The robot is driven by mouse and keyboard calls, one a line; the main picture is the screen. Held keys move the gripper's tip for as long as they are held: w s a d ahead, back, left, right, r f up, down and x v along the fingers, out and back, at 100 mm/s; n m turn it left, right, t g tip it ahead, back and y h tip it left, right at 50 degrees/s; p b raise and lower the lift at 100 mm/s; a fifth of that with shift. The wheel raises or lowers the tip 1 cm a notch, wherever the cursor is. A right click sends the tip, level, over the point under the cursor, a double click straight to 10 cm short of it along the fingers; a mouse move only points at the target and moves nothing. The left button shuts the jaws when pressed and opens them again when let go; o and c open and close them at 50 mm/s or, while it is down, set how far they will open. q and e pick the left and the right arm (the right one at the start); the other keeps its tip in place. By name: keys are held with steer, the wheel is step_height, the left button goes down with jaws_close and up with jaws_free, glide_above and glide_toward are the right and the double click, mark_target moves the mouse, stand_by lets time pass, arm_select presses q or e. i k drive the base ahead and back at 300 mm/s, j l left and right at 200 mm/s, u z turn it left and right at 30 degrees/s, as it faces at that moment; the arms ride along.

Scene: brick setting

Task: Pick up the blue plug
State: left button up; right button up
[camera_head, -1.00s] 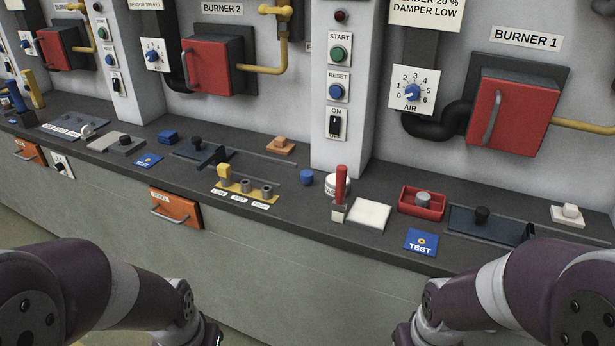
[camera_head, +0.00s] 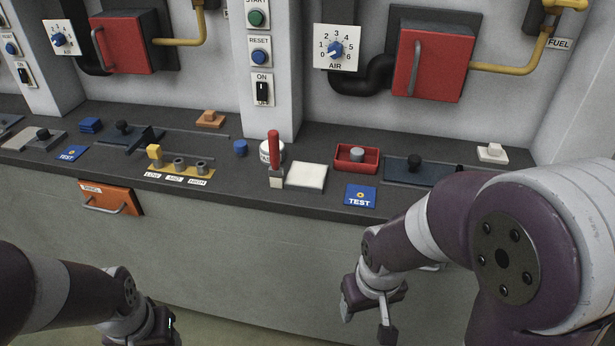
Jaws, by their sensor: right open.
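The blue plug (camera_head: 240,147) is a small blue cylinder standing on the dark counter (camera_head: 235,185), left of a white round pot (camera_head: 272,150) and behind the yellow strip of sockets. My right gripper (camera_head: 367,318) is open and empty, pointing down in front of the counter's front face, well below and to the right of the plug. My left gripper (camera_head: 150,335) is at the bottom edge, partly cut off, and its jaws cannot be made out. Neither gripper touches the plug.
A red-handled tool (camera_head: 274,155) stands right of the plug, beside a white pad (camera_head: 306,176). A yellow socket strip (camera_head: 180,172) holds a yellow plug (camera_head: 154,154). A red tray (camera_head: 356,158) and a blue TEST card (camera_head: 360,195) lie farther right. An orange drawer (camera_head: 110,198) sticks out below.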

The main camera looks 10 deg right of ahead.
mark_target(240, 146)
steer(key=i+j, duration=0.2)
steer(key=j, duration=0.2)
steer(key=i+j, duration=0.25)
steer(key=j, duration=0.15)
steer(key=i+j+z, duration=0.1)
steer(key=j, duration=0.25)
steer(key=i+j, duration=0.3)
steer(key=i+j+z, duration=0.05)
steer(key=j, duration=0.05)
